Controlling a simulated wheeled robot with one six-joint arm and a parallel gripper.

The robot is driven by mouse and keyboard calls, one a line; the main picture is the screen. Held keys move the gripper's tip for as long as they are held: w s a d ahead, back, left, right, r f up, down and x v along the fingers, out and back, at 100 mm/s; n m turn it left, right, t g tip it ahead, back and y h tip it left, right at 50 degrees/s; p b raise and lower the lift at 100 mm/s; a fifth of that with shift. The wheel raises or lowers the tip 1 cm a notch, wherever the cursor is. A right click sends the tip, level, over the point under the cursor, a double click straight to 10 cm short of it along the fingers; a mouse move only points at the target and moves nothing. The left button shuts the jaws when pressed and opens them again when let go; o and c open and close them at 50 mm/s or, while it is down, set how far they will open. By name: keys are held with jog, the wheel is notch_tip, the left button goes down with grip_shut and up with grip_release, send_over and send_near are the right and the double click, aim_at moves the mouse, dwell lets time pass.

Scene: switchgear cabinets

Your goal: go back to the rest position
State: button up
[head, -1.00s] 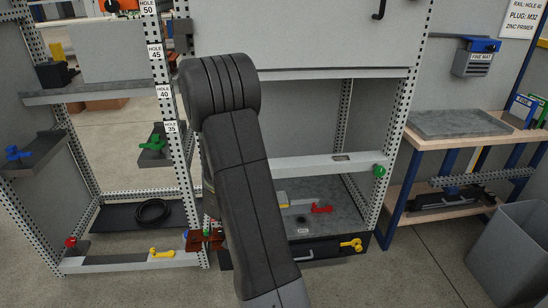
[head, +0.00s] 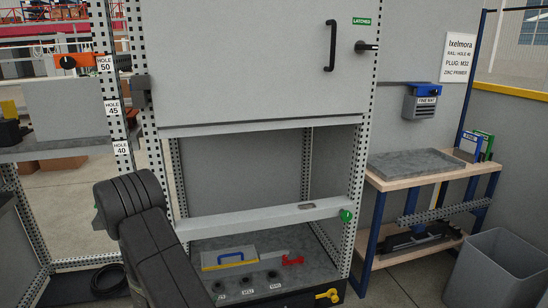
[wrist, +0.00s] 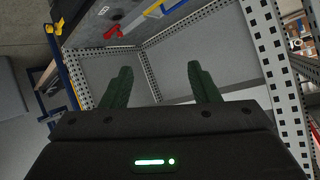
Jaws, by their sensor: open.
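My gripper (wrist: 160,84) shows in the wrist view with its two dark green fingers spread apart and nothing between them. The fingers point toward the grey inner panels and perforated posts of the cabinet (head: 250,75). In the head view my dark arm rises at the lower left in front of the cabinet's left post. My gripper is not clearly visible in the head view.
The cabinet's lower bay holds a red handle (head: 292,260) and a blue-and-yellow item (head: 229,258) on a grey shelf. A white rail (head: 262,218) crosses it. A workbench (head: 415,178) and a grey bin (head: 492,272) stand at the right.

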jog(key=shift+t+h, duration=0.5)
jog(key=shift+h, duration=0.4)
jog(key=shift+s+a+f+b, duration=0.2)
jog(key=shift+s+a+f, duration=0.1)
jog(key=shift+f, duration=0.5)
jog(key=shift+s+a+f+b, duration=0.2)
jog(key=shift+s+f, duration=0.15)
jog(key=shift+f, duration=0.5)
jog(key=shift+s+a+f+b, duration=0.15)
jog(key=shift+s+a+f, duration=0.15)
jog(key=shift+f, duration=0.5)
jog(key=shift+r, duration=0.1)
